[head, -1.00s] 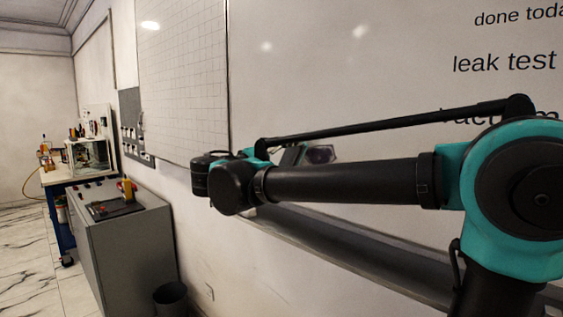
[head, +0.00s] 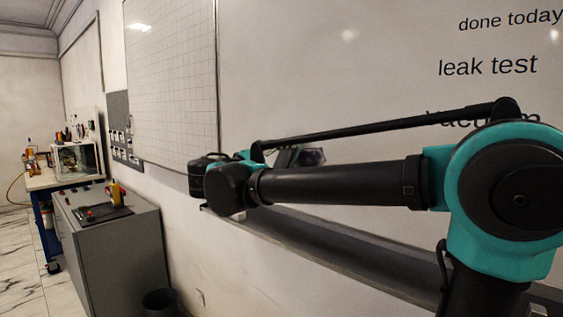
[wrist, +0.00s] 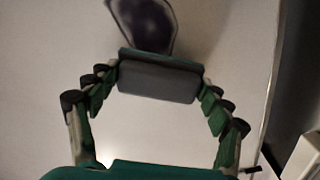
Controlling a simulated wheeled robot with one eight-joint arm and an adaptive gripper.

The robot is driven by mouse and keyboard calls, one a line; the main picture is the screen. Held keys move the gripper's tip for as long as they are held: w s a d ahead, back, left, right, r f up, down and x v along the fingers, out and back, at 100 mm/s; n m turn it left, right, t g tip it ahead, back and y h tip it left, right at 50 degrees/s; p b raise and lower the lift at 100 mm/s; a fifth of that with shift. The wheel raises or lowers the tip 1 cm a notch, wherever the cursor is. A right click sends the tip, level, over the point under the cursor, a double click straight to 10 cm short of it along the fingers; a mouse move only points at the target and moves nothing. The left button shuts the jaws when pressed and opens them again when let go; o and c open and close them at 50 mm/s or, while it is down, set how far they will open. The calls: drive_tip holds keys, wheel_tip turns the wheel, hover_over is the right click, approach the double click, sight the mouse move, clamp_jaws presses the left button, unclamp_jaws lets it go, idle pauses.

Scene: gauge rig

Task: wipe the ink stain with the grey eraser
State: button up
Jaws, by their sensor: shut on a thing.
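The ink stain is a dark purple blotch (wrist: 145,24) on the whiteboard, at the top of the wrist view. It also shows in the head view (head: 312,156), just above my forearm. My gripper (wrist: 160,88) is shut on the grey eraser (wrist: 158,82), a block held crosswise between the two fingers. In the wrist view the eraser's upper edge meets the lower edge of the stain. I cannot tell whether the eraser touches the board. In the head view my arm hides most of the gripper.
The whiteboard (head: 330,65) bears black writing, "leak test" (head: 487,66) among it. A dark ledge (head: 330,245) runs below it. A gridded board (head: 170,80) hangs to the left. A grey cabinet (head: 120,255), a dark bin (head: 160,302) and a workbench (head: 55,178) stand at left.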

drive_tip(key=shift+x, duration=0.95)
drive_tip(key=s+d, duration=0.7)
drive_tip(key=d, duration=0.2)
idle(1.3)
drive_tip(key=shift+c, duration=0.4)
